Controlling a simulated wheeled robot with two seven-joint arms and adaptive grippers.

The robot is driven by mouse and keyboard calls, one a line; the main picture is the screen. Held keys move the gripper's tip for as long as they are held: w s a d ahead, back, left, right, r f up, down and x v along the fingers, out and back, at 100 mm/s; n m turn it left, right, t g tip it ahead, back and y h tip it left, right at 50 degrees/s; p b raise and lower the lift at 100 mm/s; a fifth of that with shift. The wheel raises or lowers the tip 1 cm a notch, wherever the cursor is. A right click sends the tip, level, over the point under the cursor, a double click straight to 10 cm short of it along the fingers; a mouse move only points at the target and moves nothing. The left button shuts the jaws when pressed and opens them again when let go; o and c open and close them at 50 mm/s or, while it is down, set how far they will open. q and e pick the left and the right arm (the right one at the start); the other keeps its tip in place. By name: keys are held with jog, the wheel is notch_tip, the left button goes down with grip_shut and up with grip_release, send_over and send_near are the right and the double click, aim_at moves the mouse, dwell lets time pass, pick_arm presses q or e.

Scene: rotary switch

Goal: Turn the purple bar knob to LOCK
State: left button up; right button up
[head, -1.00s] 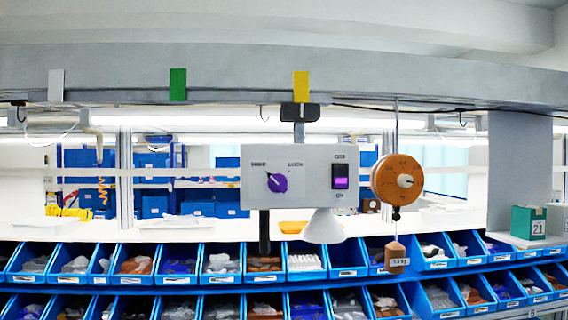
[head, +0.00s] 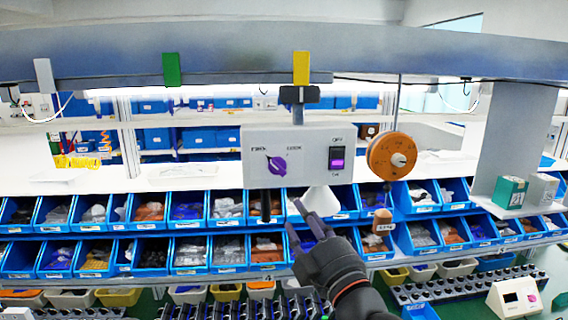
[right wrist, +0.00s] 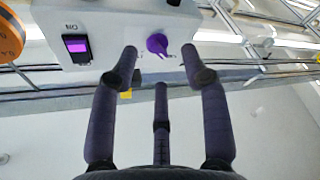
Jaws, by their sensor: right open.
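The purple bar knob (head: 277,166) is on the front of a light grey control box (head: 254,143). Its pointed end is turned up and left, toward the left label, which is too blurred to read; the LOCK label (head: 295,150) is up and right of it. My right gripper (head: 295,218) is open and empty, below the box in the head view, apart from the knob. In the right wrist view the knob (right wrist: 157,44) shows between and beyond the two spread fingertips (right wrist: 159,52). My left gripper is not in view.
A purple-lit rocker switch (head: 336,158) is right of the knob on the box. An orange pulley wheel (head: 394,154) with a hanging weight (head: 383,219) is right of the box. A white cone (head: 319,199) and a dark rod (head: 265,206) hang below the box. Blue bins fill the shelves behind.

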aim_at(282, 169)
jog(key=shift+t, duration=0.3)
jog(key=w+a+r+p, duration=0.1)
jog(key=w+r, duration=0.1)
jog(key=w+a+r+p, duration=0.1)
jog(key=w+a+r, duration=0.1)
jog(key=w, duration=0.1)
jog(key=w+a+r+p, duration=0.1)
jog(key=w+r, duration=0.1)
jog(key=w, duration=0.1)
jog(key=shift+a+r, duration=0.15)
jog(key=shift+r, duration=0.05)
grip_shut()
